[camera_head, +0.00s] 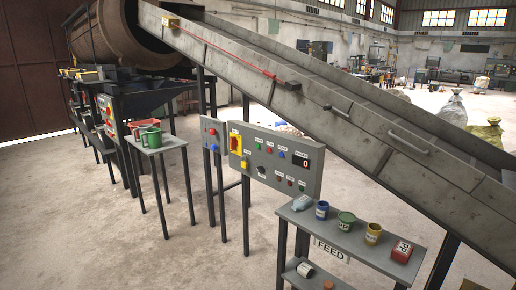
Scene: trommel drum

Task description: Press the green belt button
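The grey control panel (275,160) stands on legs in front of the inclined conveyor. The button labels are too small to read, so I cannot tell which button is the green belt button. Neither of my grippers is in view.
The conveyor (350,125) slopes down to the right from the drum (130,35). A shelf labelled FEED (360,246) in front holds several small containers. A small table (160,143) on the left holds green and red containers. The floor at the left front is clear.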

